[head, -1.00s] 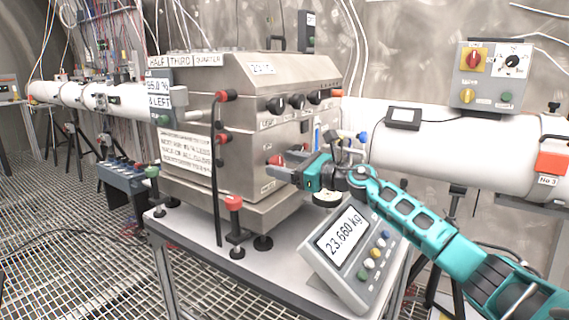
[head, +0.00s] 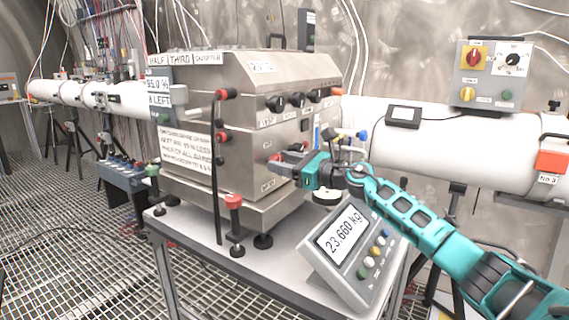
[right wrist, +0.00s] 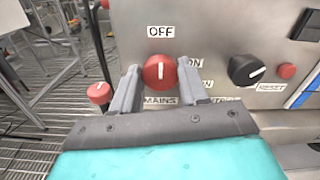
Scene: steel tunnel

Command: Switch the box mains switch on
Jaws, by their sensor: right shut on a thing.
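The steel box (head: 245,120) stands on a table, its front panel facing my right arm. Its mains switch (right wrist: 160,73) is a round red knob above the MAINS label in the right wrist view. The knob's white mark points up toward the OFF label (right wrist: 160,32). An ON label (right wrist: 194,62) sits to the right of the knob, partly covered by a finger. My right gripper (right wrist: 159,80) is shut on the knob, one finger on each side. In the head view my right gripper (head: 280,166) reaches the box front and mostly hides the knob. My left gripper is not in view.
A black knob (right wrist: 246,70) and a red RESET button (right wrist: 286,71) lie right of the switch. Another red knob (right wrist: 99,93) is to its left. A white pipe (head: 450,140) runs behind.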

